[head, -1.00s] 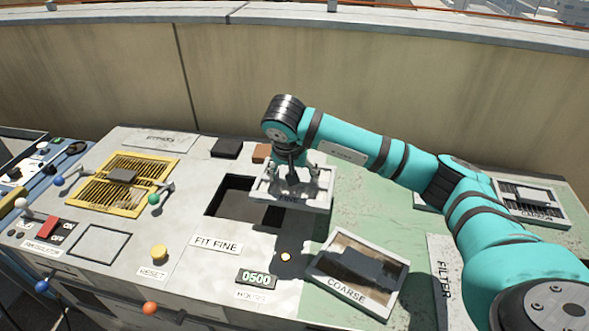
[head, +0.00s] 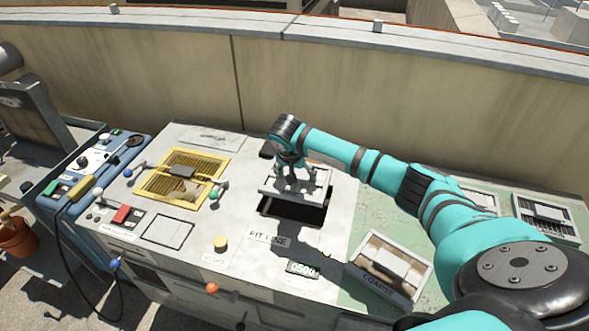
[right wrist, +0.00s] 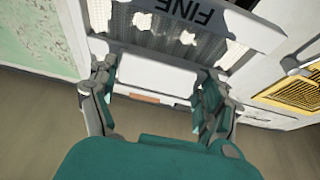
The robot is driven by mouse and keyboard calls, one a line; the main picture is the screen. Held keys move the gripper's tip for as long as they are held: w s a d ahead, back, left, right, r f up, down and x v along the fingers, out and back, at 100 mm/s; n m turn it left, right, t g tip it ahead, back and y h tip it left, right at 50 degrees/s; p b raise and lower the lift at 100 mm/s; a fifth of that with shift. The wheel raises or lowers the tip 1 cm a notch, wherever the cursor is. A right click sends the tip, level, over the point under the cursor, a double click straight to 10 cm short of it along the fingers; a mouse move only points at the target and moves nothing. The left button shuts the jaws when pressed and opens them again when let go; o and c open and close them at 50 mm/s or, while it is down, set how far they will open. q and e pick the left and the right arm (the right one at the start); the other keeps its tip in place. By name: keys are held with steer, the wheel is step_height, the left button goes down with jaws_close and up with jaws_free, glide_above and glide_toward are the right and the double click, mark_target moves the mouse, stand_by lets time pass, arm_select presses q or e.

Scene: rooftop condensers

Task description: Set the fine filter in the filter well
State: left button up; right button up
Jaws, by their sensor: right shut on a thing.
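The fine filter (head: 312,198) is a pale framed panel in my right gripper (head: 296,180). In the head view it hangs over the far part of the filter well (head: 292,212), a dark rectangular opening in the grey panel top. The well's near part shows open and dark. In the right wrist view the filter (right wrist: 195,22) fills the top, with the word FINE on its frame, and my right gripper (right wrist: 152,95) is shut on it. I cannot tell whether the filter touches the well's rim. My left gripper is not in view.
The coarse filter (head: 388,268) lies tilted on the green surface to the right. More framed filters (head: 546,216) lie at the far right. A yellow grille (head: 182,178) with small handles is left of the well. A FIT FINE label (head: 268,239) and counter (head: 302,268) sit in front.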

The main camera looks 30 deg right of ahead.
mark_target(292, 189)
step_height(292, 189, down, 12)
steer(key=b, duration=0.8)
steer(key=shift+r+b, duration=0.15)
steer(key=shift+b, duration=0.25)
steer(key=shift+a+f+b, duration=0.1)
steer(key=shift+f+b, duration=0.35)
steer(key=shift+b, duration=0.1)
stand_by(1.0)
steer(key=o, duration=1.2)
steer(key=v, duration=1.2)
